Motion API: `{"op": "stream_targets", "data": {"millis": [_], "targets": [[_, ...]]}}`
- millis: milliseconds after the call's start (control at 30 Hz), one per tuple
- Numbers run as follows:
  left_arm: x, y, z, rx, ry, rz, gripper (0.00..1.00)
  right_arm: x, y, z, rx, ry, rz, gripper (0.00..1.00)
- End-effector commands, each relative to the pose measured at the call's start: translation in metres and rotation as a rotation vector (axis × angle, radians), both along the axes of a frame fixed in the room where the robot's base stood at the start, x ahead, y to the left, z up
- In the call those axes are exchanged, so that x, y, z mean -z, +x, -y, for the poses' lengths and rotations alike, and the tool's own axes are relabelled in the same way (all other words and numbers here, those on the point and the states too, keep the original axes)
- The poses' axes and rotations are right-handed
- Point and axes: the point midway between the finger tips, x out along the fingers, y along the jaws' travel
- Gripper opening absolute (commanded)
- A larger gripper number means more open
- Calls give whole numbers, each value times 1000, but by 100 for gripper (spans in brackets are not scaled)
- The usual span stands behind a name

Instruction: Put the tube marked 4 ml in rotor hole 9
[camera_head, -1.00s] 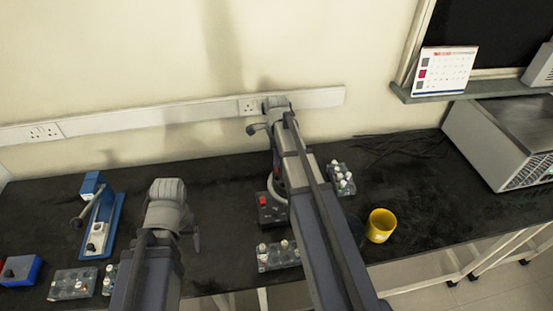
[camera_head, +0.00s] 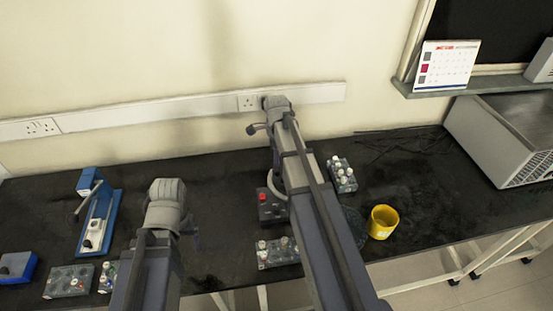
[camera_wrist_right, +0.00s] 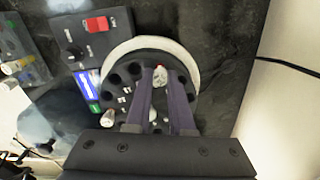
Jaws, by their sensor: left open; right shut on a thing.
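In the right wrist view my right gripper (camera_wrist_right: 160,82) is shut on a tube (camera_wrist_right: 159,73) with a whitish and red top, over the dark round rotor (camera_wrist_right: 118,98). Its marking is not readable. The rotor has several open holes and small white number labels; I cannot tell which hole is 9, or whether the held tube is inside a hole. Another pale-capped tube (camera_wrist_right: 108,118) shows at the rotor's near left edge. In the head view my right arm hides most of the rotor and the right gripper. My left gripper (camera_head: 190,230) is open, empty and partly hidden by its wrist.
The centrifuge's control box (camera_head: 270,207) has a red switch. A yellow cup (camera_head: 382,222) stands to the right. A blue-based device (camera_head: 97,222) stands left. The bench's middle back is clear.

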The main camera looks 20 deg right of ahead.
Motion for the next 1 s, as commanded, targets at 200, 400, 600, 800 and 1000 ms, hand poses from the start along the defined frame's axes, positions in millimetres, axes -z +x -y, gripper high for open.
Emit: {"op": "stream_targets", "data": {"millis": [200,400,600,800,1000], "targets": [[0,0,0,0,0,0,77,0,0,0,0,0,0,41],[0,0,0,0,0,0,77,0,0,0,0,0,0,56],[0,0,0,0,0,0,77,0,0,0,0,0,0,66],[0,0,0,0,0,0,77,0,0,0,0,0,0,76],[0,0,0,0,0,0,77,0,0,0,0,0,0,76]]}}
